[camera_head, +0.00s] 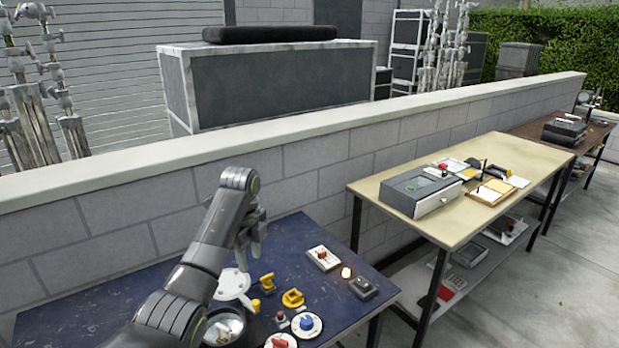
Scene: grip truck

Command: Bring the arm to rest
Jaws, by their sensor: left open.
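My left arm reaches in from the bottom left over a dark blue table (140,290). It rises to a bent wrist, and my left gripper (256,240) hangs down on the far side of it, partly hidden by the arm. The fingers are open and I see nothing held between them. They are above or beside a white round part (233,284) on the table; I cannot tell the exact gap. My right gripper is not in view.
Near the gripper are yellow fittings (293,298), a white box with a red switch (322,258), a dark box (363,287), and a blue knob (307,325). A low block wall (330,150) runs behind. A beige table (520,155) stands to the right.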

